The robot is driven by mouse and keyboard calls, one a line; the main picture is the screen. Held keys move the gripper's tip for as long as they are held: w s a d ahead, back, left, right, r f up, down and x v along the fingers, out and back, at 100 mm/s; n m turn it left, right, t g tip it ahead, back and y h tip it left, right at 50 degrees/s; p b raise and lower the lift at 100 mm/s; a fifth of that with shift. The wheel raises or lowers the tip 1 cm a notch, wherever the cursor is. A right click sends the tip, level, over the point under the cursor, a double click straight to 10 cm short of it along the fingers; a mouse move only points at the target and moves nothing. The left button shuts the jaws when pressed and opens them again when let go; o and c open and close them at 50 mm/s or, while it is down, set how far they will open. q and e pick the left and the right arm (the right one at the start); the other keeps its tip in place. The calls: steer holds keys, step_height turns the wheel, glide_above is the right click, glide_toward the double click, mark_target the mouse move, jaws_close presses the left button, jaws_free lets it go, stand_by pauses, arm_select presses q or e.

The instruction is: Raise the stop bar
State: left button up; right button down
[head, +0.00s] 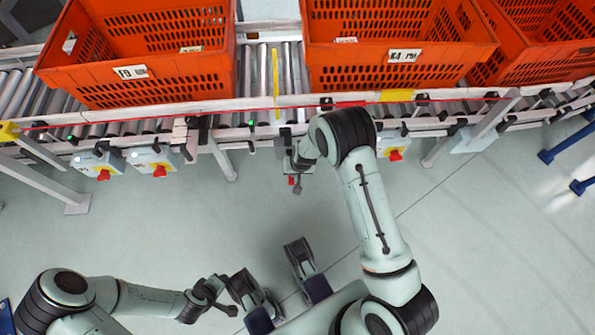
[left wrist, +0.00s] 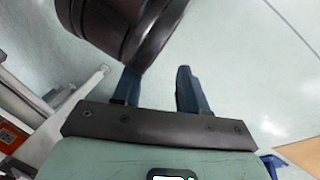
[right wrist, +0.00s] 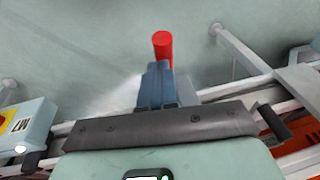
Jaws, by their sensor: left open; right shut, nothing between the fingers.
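A thin yellow bar (head: 275,72), likely the stop bar, lies across the conveyor between two orange totes; I cannot tell its height. My right gripper (head: 297,186) is just in front of the conveyor's near rail, below the yellow bar in the head view. In the right wrist view its fingers (right wrist: 157,72) are shut and empty. A red cylindrical knob (right wrist: 162,46) shows just past the fingertips; I cannot tell whether they touch. The red part (head: 291,180) also shows beside the gripper in the head view. My left gripper (left wrist: 157,82) is open and empty, low at the left, away from the conveyor.
A left tote (head: 165,78) and a middle tote (head: 400,72) stand on the rollers, with another tote (head: 545,58) at the right. Control boxes with red knobs (head: 152,160) hang under the near rail. A thin red line runs along the rail. The floor (head: 200,220) is clear.

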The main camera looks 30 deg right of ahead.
arm_select(q)
steer(key=s+a+f+g+b, duration=0.2)
steer(key=s+f+b, duration=0.3)
steer(key=f, duration=0.4)
steer(key=shift+a+n+b, duration=0.2)
steer(key=shift+n+b, duration=0.2)
arm_select(e)
step_height(320, 180, down, 12)
steer(key=s+t, duration=0.1)
steer(key=shift+a+f+h, duration=0.25)
steer(key=shift+a+h, duration=0.05)
steer(key=shift+s+f, duration=0.1)
steer(key=shift+s, duration=0.05)
